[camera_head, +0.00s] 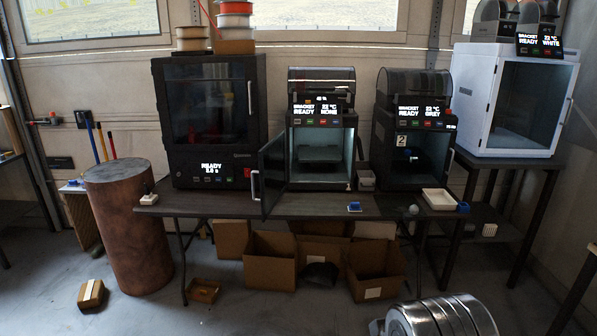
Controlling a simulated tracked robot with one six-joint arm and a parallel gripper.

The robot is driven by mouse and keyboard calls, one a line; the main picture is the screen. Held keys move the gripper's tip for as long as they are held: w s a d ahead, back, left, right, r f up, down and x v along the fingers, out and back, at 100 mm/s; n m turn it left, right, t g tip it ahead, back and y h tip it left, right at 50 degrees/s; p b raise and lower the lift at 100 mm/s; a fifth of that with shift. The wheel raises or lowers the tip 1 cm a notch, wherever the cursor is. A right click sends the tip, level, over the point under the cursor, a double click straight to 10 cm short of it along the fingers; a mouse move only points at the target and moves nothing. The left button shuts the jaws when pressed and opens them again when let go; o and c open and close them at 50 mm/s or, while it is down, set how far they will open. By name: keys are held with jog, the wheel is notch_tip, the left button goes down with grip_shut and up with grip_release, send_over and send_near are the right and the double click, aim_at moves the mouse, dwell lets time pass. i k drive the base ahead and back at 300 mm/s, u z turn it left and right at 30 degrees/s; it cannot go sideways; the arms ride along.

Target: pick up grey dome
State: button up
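A small grey dome (414,209) sits on the dark table (300,205) near its front edge, right of centre. It is just left of a shallow cream tray (439,199), with a small gap or touching; I cannot tell which. My gripper is not in view. A shiny metal cylindrical part at the bottom right looks like part of my arm, well below and in front of the table.
A blue piece (354,207) lies left of the dome and another blue piece (463,207) right of the tray. Printers stand behind; the middle one (322,150) has its dark door (273,176) swung open over the table. Cardboard boxes (270,262) sit below. A rusty drum (130,228) stands left.

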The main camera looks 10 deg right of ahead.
aim_at(413, 210)
jog(key=z, duration=0.25)
jog(key=i, duration=2.1)
jog(key=z, duration=0.45)
jog(key=i, duration=1.5)
jog(key=z, duration=0.25)
